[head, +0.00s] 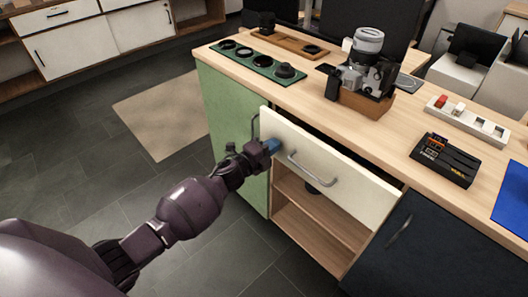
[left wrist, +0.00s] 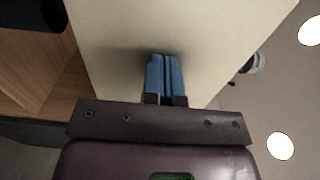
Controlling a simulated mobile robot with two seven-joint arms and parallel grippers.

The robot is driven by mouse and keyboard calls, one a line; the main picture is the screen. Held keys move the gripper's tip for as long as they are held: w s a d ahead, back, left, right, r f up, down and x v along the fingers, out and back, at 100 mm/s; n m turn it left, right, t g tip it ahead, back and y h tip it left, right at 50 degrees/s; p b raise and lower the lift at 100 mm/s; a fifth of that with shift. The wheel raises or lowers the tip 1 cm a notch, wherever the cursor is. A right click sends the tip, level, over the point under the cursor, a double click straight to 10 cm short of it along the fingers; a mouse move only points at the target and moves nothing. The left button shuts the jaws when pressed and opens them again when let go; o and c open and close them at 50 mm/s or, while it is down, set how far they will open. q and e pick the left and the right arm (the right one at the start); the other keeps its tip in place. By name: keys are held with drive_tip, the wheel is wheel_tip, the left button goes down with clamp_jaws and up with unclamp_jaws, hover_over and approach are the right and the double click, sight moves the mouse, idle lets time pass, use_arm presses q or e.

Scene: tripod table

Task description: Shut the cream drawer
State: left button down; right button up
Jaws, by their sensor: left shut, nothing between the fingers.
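The cream drawer (head: 345,173) stands partly pulled out of the counter, with a dark gap along its top behind the front. Its grey bar handle (head: 312,172) is on the front. My left gripper (head: 272,146) is at the left part of the drawer front, left of the handle. In the left wrist view its blue fingers (left wrist: 164,78) are closed together with their tips at the cream front (left wrist: 120,35); they touch it or are very near. My right gripper is not in view.
An open wooden shelf (head: 315,215) lies below the drawer. A green door (head: 232,135) is on its left and a dark blue door (head: 420,250) on its right. The countertop (head: 400,130) holds a camera on a wooden block (head: 362,101) and a black console (head: 443,160).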

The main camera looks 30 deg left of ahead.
sight(282, 137)
use_arm(q)
drive_tip(key=x, duration=0.4)
drive_tip(key=shift+b, duration=0.4)
drive_tip(key=shift+w+r, duration=0.25)
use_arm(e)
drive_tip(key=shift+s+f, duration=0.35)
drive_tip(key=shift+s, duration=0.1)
